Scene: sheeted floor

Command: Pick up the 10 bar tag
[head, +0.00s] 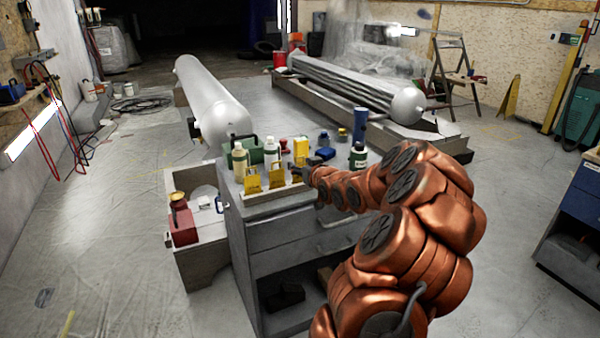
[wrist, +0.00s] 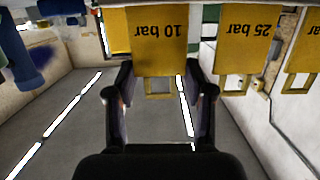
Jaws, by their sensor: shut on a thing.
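The yellow 10 bar tag (wrist: 160,42) hangs upside down in the wrist view, its lettering plain and its open loop toward me. My gripper (wrist: 158,78) has a finger on each side of that loop and is shut on the tag. In the head view my gripper (head: 307,172) is at the rightmost of the yellow tags (head: 297,173) on the cabinet top. The 25 bar tag (wrist: 248,40) is just right of the 10 bar tag in the wrist view, apart from my fingers. Whether the held tag is clear of its rest cannot be told.
Bottles (head: 239,160), a dark green bottle (head: 358,156) and a blue cylinder (head: 360,124) stand on the cabinet (head: 270,235) behind the tags. The floor at left is open.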

